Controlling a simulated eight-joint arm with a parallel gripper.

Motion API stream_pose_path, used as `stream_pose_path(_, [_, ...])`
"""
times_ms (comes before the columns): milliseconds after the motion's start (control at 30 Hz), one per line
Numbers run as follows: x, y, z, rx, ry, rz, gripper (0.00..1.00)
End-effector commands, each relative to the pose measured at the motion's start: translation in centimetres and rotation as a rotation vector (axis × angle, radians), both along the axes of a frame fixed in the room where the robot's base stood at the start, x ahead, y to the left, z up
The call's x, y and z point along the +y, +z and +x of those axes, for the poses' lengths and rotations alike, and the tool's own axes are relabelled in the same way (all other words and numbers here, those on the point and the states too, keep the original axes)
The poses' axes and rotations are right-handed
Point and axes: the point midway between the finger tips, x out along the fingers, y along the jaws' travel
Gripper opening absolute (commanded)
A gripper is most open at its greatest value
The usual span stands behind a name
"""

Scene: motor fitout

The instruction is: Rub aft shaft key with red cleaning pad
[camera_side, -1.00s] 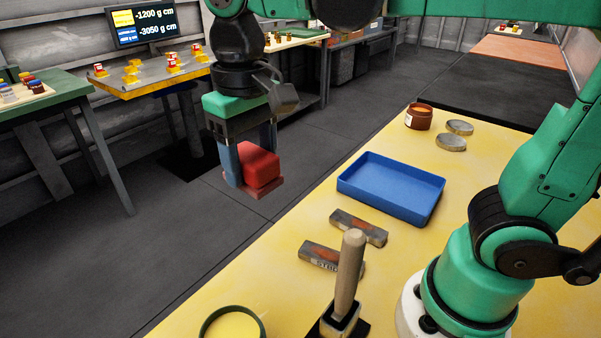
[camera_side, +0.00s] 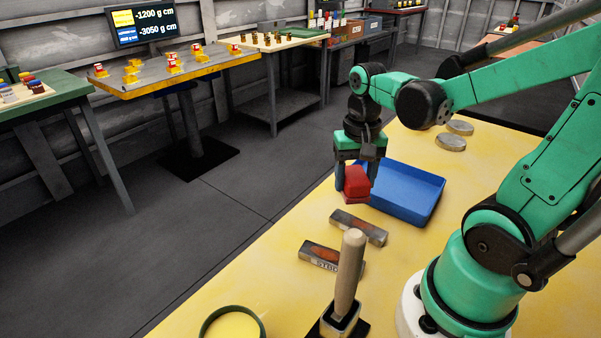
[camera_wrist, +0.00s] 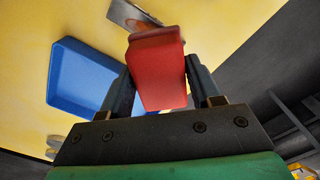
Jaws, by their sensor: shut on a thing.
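My gripper (camera_side: 355,178) is shut on the red cleaning pad (camera_side: 356,182), a red block with a duller red layer under it. In the side view it hangs above the yellow bench, in front of the blue tray's left end. The pad also shows between my two fingers in the wrist view (camera_wrist: 157,72). Two grey metal bars with rust-coloured patches lie on the bench, a farther one (camera_side: 372,234) and a nearer one (camera_side: 318,259) with lettering on its side. I cannot tell which of them, if either, is the aft shaft key.
The blue tray (camera_side: 437,190) lies behind the bars and looks empty. A wooden-handled tool (camera_side: 348,275) stands upright near the front, beside a round green-rimmed dish (camera_side: 262,325). Flat round tins (camera_side: 451,142) lie at the back. The bench's left edge drops to the floor.

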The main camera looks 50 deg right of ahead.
Motion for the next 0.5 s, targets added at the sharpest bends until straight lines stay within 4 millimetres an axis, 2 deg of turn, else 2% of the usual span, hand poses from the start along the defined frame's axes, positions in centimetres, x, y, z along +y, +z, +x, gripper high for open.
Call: stream_pose_path(500, [0.0, -4.7, 0.1, 0.000, 0.002, 0.000, 0.15])
